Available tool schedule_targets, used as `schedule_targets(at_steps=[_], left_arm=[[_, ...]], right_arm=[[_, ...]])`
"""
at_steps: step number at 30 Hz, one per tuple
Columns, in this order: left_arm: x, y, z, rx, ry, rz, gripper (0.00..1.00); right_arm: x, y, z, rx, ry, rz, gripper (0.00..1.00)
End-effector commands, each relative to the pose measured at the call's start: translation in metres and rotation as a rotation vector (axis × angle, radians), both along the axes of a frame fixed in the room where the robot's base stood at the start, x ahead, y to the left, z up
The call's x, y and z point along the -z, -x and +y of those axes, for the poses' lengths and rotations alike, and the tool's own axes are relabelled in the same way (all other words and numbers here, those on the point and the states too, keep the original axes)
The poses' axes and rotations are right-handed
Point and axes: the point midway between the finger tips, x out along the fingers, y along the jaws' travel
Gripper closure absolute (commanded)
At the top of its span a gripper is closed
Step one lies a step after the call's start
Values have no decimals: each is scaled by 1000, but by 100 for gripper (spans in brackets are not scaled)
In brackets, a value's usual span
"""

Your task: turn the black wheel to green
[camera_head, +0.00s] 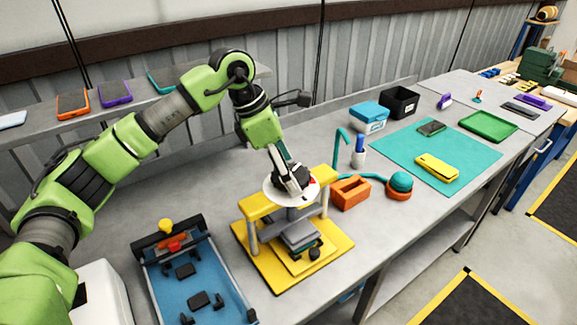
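A yellow press-like stand (250,256) is on the grey bench in the middle of the view. A white round dial (273,192) is on top of it, with a small red patch at its right side. My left gripper (296,190) points down at the middle of the dial. Dark parts there are the black wheel, my fingers or both; I cannot separate them. My gripper hides the dial's centre, and no green mark shows on it. Whether my fingers are closed on the wheel is unclear. A small black knob (314,254) is low on the stand's front. My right gripper is not in view.
A blue tray with black clamps (180,290) is at left. A teal mat (466,150) lies farther right.

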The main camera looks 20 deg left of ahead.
Motion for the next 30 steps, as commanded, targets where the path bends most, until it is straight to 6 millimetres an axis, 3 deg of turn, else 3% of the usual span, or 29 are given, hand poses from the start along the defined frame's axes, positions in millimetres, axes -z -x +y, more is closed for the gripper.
schedule_targets(at_steps=[9, 10, 14, 15, 30], left_arm=[[4, -1, -1, 0, 1, 0, 24], [4, -1, -1, 0, 1, 0, 27], [4, -1, -1, 0, 1, 0, 61], [4, -1, -1, 0, 1, 0, 62], [4, -1, -1, 52, 0, 1, 62]], right_arm=[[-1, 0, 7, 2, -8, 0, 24], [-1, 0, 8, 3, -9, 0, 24], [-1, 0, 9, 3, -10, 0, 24], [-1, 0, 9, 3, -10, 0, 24], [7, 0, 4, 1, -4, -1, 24]])
